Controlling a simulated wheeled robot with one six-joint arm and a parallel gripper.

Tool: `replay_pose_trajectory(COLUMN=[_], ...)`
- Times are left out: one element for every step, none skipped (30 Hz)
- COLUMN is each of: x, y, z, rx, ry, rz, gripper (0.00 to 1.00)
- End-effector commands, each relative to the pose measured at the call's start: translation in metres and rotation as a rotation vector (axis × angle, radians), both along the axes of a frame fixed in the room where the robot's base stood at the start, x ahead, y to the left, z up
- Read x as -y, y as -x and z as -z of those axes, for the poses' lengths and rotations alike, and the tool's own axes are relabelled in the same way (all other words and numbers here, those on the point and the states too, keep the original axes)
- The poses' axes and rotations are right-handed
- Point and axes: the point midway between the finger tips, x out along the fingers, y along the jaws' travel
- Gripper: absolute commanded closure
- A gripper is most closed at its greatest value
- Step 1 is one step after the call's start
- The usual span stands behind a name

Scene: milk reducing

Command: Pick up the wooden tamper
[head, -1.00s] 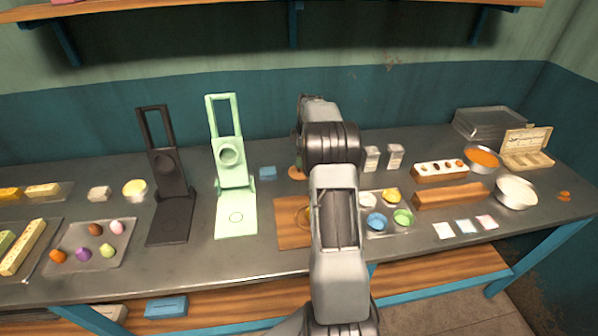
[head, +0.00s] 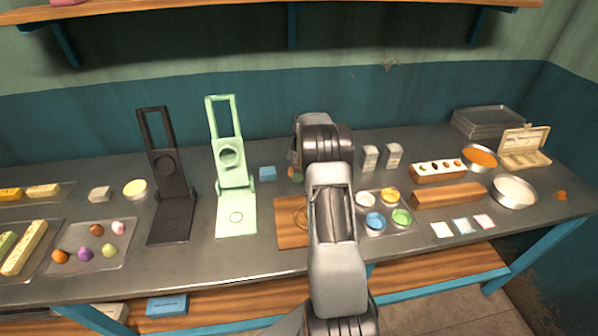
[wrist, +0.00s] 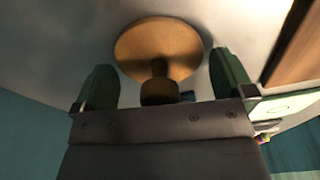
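The wooden tamper (wrist: 158,42) shows in the wrist view as a round wooden disc with a narrow neck and a darker knob. Its knob end lies between the two green fingers of my gripper (wrist: 162,82). The gripper is open, with a clear gap on each side of the neck, and no finger visibly touches it. In the head view my arm hides most of the tamper and the gripper, just right of the pale green press.
A pale green press (head: 235,190) and a black press (head: 172,200) stand to the left. A wooden board (head: 291,232) lies in front of the gripper. A tray of small colour bowls (head: 388,226) and white cartons (head: 393,155) are to the right.

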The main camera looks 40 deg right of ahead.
Motion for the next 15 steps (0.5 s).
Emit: replay_pose_trajectory(x=[0.0001, 0.0001, 0.0002, 0.0002, 0.0002, 0.0002, 0.0002, 0.0002, 0.0003, 0.0003, 0.0003, 0.0003, 0.0003, 0.0003, 0.0003], y=[-0.0001, -0.0001, 0.0000, 0.0000, -0.0001, -0.0001, -0.0001, -0.0001, -0.0001, -0.0001, -0.0001, -0.0002, -0.0001, -0.0001, -0.0001], z=[-0.0002, -0.0003, -0.0003, -0.0004, -0.0004, -0.0005, -0.0005, -0.0005, -0.0006, -0.0008, -0.0008, -0.0009, -0.0009, -0.0009, -0.0009], rx=[0.000, 0.000, 0.000, 0.001, 0.001, 0.001, 0.001, 0.001, 0.001, 0.001, 0.001, 0.001, 0.001, 0.001, 0.001], ry=[0.000, 0.000, 0.000, 0.001, 0.001, 0.001, 0.001, 0.001, 0.001, 0.001, 0.001, 0.001, 0.001, 0.001, 0.001], rz=[0.000, 0.000, 0.000, 0.000, 0.000, 0.000, 0.000, 0.000, 0.000, 0.000, 0.000, 0.000, 0.000, 0.000, 0.000], gripper=[0.05, 0.08, 0.11, 0.14, 0.17, 0.21, 0.24, 0.27, 0.31, 0.32, 0.33, 0.33, 0.33, 0.33, 0.33])
